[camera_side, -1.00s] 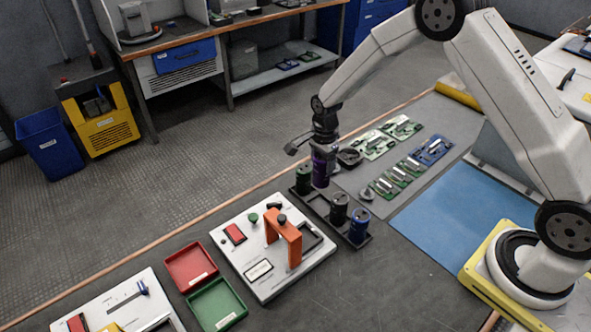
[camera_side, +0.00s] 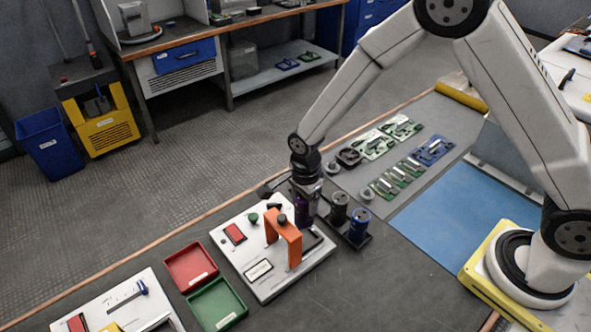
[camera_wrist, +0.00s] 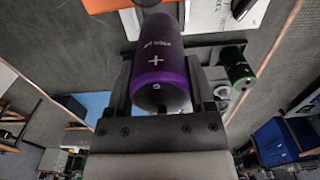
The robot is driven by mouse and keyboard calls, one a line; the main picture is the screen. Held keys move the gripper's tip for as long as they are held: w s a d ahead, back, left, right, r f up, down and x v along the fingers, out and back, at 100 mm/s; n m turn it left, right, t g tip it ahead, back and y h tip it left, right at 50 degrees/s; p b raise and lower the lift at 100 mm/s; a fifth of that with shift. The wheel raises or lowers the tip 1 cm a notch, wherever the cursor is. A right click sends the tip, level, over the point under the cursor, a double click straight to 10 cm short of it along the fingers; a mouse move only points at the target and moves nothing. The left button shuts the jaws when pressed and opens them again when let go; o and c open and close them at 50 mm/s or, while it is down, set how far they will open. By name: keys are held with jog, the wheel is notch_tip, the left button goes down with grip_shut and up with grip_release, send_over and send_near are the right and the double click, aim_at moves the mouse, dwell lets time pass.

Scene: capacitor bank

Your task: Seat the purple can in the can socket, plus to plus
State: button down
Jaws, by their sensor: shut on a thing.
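My gripper (camera_side: 305,200) is shut on the purple can (camera_side: 307,213) and holds it upright beside the right edge of the white panel (camera_side: 258,272). In the wrist view the purple can (camera_wrist: 158,85) sits between the fingers, with a pale plus mark and small lettering facing the camera. An orange arch (camera_side: 287,236) stands on the panel just left of the can. A dark recessed part shows behind the arch, partly hidden; I cannot tell whether it is the can socket. The can's lower end is partly hidden in the side view.
A black rack (camera_side: 352,241) right of my gripper holds a dark can (camera_side: 339,207) and a blue can (camera_side: 358,224). A green can (camera_wrist: 238,68) shows in the wrist view. Red (camera_side: 191,266) and green trays lie left of the panel. Circuit boards (camera_side: 390,188) lie behind.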

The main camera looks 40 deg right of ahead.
jog(key=shift+f, duration=0.15)
jog(key=shift+f, duration=2.45)
jog(key=shift+f, duration=1.1)
dwell(1.0)
grip_release()
jog(key=shift+r, duration=4)
jog(key=shift+d, duration=0.1)
